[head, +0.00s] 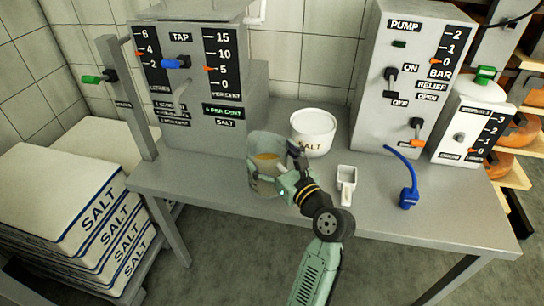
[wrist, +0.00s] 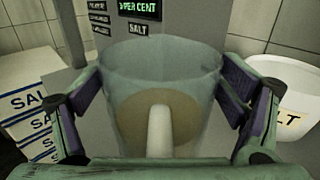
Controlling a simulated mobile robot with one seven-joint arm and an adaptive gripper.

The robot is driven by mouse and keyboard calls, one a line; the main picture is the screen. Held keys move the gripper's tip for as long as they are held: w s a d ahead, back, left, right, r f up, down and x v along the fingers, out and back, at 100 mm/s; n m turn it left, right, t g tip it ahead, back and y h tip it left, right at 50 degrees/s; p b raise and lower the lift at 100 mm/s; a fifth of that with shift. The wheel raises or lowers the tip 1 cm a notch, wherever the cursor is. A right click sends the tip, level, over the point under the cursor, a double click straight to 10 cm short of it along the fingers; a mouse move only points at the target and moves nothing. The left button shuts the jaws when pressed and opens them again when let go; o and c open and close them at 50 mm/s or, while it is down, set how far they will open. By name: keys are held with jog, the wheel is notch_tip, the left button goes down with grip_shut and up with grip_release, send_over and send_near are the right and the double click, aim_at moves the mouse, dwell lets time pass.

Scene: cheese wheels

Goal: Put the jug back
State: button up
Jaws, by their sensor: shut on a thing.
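A clear jug (head: 264,146) with a little yellowish-brown content at its bottom is upright at the front middle of the grey bench, left of the salt tub. My gripper (head: 276,172) is shut on the jug from the front. In the wrist view the jug (wrist: 162,65) fills the middle, with a finger on each side of it and its pale handle (wrist: 160,130) toward me. I cannot tell whether the jug's base touches the bench, since my gripper partly hides it.
A white salt tub (head: 314,130) stands close right of the jug. A white scoop (head: 347,185) and a blue hose piece (head: 407,190) lie further right on the bench (head: 215,190). The tap panel (head: 195,75) and pump panel (head: 408,70) stand behind. Salt sacks (head: 70,200) are stacked at left.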

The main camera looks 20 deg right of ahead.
dwell(0.3)
jog(key=o, duration=1.8)
jog(key=shift+f, duration=0.2)
jog(key=shift+c, duration=0.2)
jog(key=shift+s+r, duration=0.15)
jog(key=shift+s, duration=0.05)
jog(key=s+d+b, duration=0.1)
jog(key=s+d, duration=0.1)
jog(key=s, duration=0.9)
jog(key=shift+s+d, duration=0.15)
jog(key=shift+s, duration=0.1)
jog(key=shift+w, duration=0.1)
